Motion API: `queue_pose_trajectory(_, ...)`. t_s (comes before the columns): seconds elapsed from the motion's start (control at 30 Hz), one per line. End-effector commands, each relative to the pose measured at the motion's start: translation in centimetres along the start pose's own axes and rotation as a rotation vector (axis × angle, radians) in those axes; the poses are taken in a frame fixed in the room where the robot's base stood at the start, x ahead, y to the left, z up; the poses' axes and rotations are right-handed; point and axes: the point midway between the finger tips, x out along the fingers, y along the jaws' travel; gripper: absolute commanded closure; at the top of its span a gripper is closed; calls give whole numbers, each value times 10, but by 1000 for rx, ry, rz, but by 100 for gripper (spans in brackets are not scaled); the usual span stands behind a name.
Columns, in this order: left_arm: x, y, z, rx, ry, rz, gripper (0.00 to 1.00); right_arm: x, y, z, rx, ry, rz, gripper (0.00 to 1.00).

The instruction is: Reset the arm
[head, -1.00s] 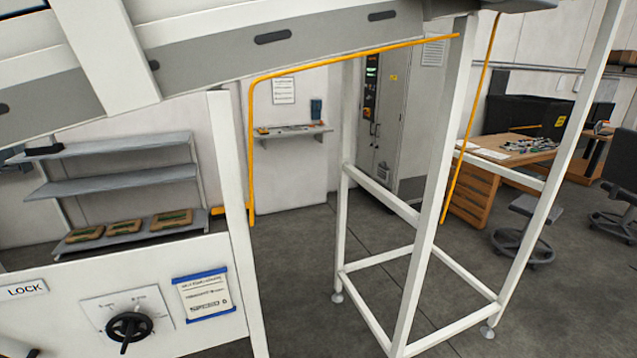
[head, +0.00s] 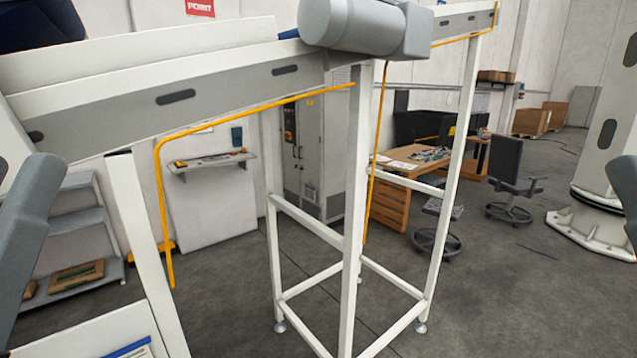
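Neither of my grippers is in view. A dark grey link of my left arm (head: 25,225) shows at the left edge, and a grey link of my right arm (head: 627,185) at the right edge. A white column (head: 608,110) with dark oval slots and a round bolted base stands on the floor at the far right; its top is cut off. I cannot tell whether it is the arm that the task names. A white panel (head: 125,328) with a blue-edged paper shows at the lower left; its black handwheel is out of frame.
A sloped conveyor (head: 215,88) with a grey motor (head: 350,22) crosses the upper view on white legs (head: 352,220). A yellow rail (head: 165,220) hangs below it. A desk (head: 393,208), a stool (head: 437,209) and a chair (head: 504,165) stand behind. The right foreground floor is clear.

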Motion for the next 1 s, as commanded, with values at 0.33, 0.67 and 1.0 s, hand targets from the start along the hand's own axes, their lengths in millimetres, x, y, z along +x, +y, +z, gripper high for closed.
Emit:
queue_pose_trajectory(0.33, 132, -2, -120, 3, -2, -3, 56, 132, 0, -121, 0, -1, 0, 100)
queue_pose_trajectory(0.67, 172, -2, -156, 3, -3, -3, 56, 172, 1, -157, 0, -2, 0, 100)
queue_pose_trajectory(1.0, 169, -2, -154, 3, -2, -3, 56, 169, 1, -154, 0, -3, 0, 100)
